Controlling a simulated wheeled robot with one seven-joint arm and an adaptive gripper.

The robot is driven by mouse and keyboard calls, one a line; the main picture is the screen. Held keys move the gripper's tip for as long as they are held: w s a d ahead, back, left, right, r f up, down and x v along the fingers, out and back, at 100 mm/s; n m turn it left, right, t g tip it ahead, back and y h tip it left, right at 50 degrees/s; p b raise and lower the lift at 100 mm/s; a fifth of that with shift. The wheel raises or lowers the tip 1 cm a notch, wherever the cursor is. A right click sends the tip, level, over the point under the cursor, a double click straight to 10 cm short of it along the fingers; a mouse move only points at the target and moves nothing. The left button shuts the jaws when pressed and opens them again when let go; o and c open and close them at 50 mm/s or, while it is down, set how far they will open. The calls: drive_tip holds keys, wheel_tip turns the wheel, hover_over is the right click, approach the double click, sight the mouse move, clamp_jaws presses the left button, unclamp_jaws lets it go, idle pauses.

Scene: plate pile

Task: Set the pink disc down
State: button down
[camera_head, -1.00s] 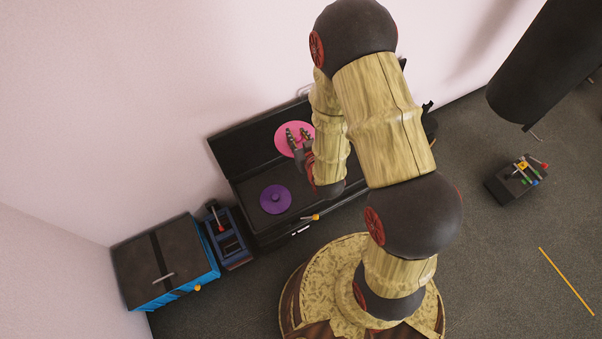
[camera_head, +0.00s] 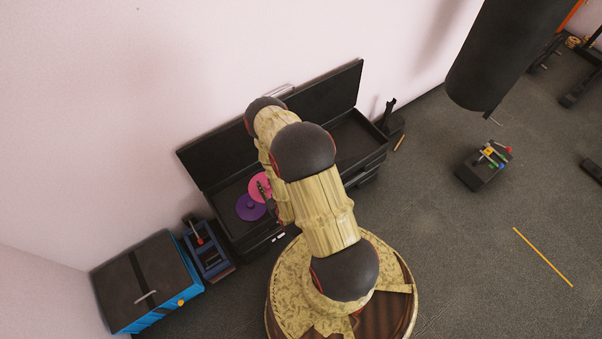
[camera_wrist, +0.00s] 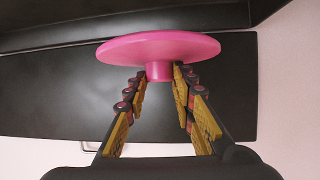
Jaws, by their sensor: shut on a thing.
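The pink disc (camera_wrist: 160,47) is held in my gripper (camera_wrist: 160,75), whose fingers are shut on the short knob at its middle in the wrist view. In the head view the pink disc (camera_head: 260,186) shows partly behind my arm, at the left part of the open black chest (camera_head: 228,195). A purple disc (camera_head: 251,207) lies in the chest just below and left of the pink one in the picture, and the pink disc overlaps its edge there. I cannot tell whether the two discs touch.
The raised black lid (camera_head: 335,95) stands along the wall behind the chest. A blue and black box (camera_head: 148,280) and a small blue rack (camera_head: 205,250) stand to the left. A black punching bag (camera_head: 505,55) hangs at the right. The right part of the chest looks empty.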

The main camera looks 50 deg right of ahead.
drive_tip(key=shift+m+h, duration=0.3)
drive_tip(key=s+f, duration=0.1)
drive_tip(key=s+d+f, duration=0.1)
drive_tip(key=s+f, duration=0.1)
drive_tip(key=shift+d+f, duration=0.25)
drive_tip(key=shift+f, duration=0.1)
drive_tip(key=w+d+f+b, duration=0.2)
drive_tip(key=d+f, duration=0.1)
drive_tip(key=d, duration=0.1)
drive_tip(key=w+d+f+b, duration=0.2)
drive_tip(key=d+f, duration=0.1)
drive_tip(key=w+d+f+b, duration=0.2)
drive_tip(key=d+f, duration=0.1)
drive_tip(key=d, duration=0.1)
drive_tip(key=shift+w+d+f+b, duration=0.35)
wheel_tip(320, 180, down, 4)
drive_tip(key=shift+w+d+r+b, duration=0.15)
drive_tip(key=shift+r+b, duration=0.1)
drive_tip(key=shift+b, duration=0.5)
drive_tip(key=shift+r, duration=0.1)
drive_tip(key=c, duration=1.6)
unclamp_jaws()
drive_tip(key=shift+o, duration=0.6)
